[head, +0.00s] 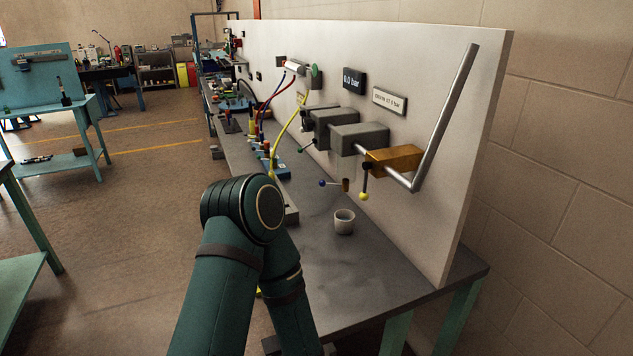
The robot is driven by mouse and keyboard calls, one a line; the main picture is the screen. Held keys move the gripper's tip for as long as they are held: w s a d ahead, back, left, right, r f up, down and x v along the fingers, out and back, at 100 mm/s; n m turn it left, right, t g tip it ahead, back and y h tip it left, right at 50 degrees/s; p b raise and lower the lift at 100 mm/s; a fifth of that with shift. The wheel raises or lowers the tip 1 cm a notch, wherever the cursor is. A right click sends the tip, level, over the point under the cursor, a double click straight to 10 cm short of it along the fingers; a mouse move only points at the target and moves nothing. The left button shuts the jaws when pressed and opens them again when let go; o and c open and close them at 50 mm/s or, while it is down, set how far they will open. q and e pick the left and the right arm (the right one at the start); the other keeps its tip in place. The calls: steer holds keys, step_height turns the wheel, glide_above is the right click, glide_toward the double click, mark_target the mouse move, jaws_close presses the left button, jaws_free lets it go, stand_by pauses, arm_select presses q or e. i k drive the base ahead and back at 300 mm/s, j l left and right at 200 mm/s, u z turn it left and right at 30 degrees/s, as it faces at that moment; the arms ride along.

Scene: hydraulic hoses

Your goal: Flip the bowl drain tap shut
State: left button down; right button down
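Several small levers with ball ends sit under the grey and brass blocks on the white panel. A blue-ended lever (331,184) points out to the left, roughly level, beside a small brass piece (346,185) above a grey cup (344,222). A yellow-ended lever (364,186) hangs down under the brass block (396,158). A green-ended lever (307,146) slants down at the left. No label shows which one is the bowl drain tap. One bent dark green arm of mine is in front; its gripper is hidden or out of frame. Neither gripper shows.
A long bent metal handle (446,115) rises from the brass block at the right. The white panel (460,75) stands along the grey bench (320,270). Red, blue and yellow hoses (288,118) hang further back. The bench front around the cup is clear.

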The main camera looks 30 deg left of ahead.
mark_target(322, 183)
steer(key=k, duration=1.2)
steer(key=z, duration=1.95)
steer(key=k+j, duration=0.1)
steer(key=j, duration=0.3)
steer(key=k+j, duration=0.1)
steer(key=j, duration=0.3)
steer(key=k+j, duration=0.1)
steer(key=j, duration=0.35)
steer(key=k+j, duration=0.1)
steer(key=j, duration=0.3)
steer(key=k+j, duration=0.1)
steer(key=j, duration=0.3)
steer(key=k+j, duration=0.1)
steer(key=j, duration=0.3)
steer(key=k+j, duration=0.15)
steer(key=j, duration=0.25)
steer(key=k+j, duration=0.1)
steer(key=j, duration=0.35)
